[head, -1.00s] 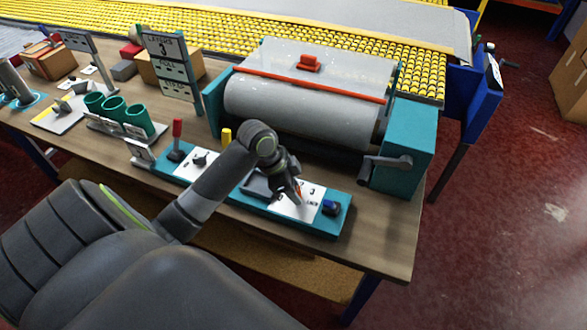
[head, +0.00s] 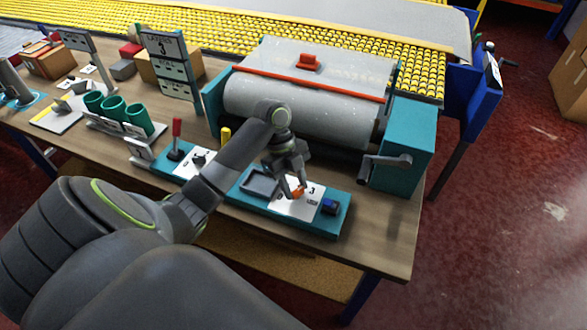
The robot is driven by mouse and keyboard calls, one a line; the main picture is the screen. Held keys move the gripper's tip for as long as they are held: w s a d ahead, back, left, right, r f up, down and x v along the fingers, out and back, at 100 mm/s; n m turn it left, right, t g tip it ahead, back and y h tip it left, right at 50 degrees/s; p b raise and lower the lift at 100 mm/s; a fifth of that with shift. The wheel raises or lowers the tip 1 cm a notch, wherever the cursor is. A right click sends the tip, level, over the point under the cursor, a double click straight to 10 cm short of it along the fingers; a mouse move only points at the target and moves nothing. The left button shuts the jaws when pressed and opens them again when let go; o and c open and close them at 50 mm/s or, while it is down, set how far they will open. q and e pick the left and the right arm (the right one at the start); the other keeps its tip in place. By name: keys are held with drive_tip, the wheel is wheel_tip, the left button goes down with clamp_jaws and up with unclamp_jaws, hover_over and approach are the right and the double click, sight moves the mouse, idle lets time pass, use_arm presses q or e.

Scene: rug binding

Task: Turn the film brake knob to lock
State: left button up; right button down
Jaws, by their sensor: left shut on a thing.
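The orange film brake knob (head: 298,193) sits on a white label plate (head: 286,208) on the teal control panel (head: 340,222) at the front of the bench. My left gripper (head: 294,189) points down over the plate, with its fingers closed around the knob. The fingers hide part of the knob, and its pointer direction is too small to tell. The plate's printed markings, including a "3", show to the right of the knob but are mostly unreadable. My right gripper is not in view.
A blue switch (head: 331,206) is right of the plate, and a shallow grey tray (head: 261,184) is left of it. Behind is a film roll (head: 305,110) with a crank (head: 386,164).

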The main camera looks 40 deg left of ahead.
use_arm(q)
drive_tip(key=m+p, duration=0.2)
drive_tip(key=m+g+p, duration=0.1)
drive_tip(key=m+p, duration=0.1)
drive_tip(key=m+g+y+p, duration=0.1)
drive_tip(key=m+p, duration=0.1)
drive_tip(key=p, duration=0.1)
drive_tip(key=shift+w+d+r+m, duration=0.25)
drive_tip(key=shift+w+r+m, duration=0.05)
drive_tip(key=m+g+y+p, duration=0.1)
drive_tip(key=m+p, duration=0.1)
drive_tip(key=m, duration=0.1)
drive_tip(key=shift+w+d+f, duration=0.1)
drive_tip(key=shift+f, duration=0.05)
drive_tip(key=shift+d+f+m+y+p, duration=0.1)
drive_tip(key=shift+m+y+p, duration=0.6)
drive_tip(key=shift+m, duration=0.9)
drive_tip(key=o, duration=1)
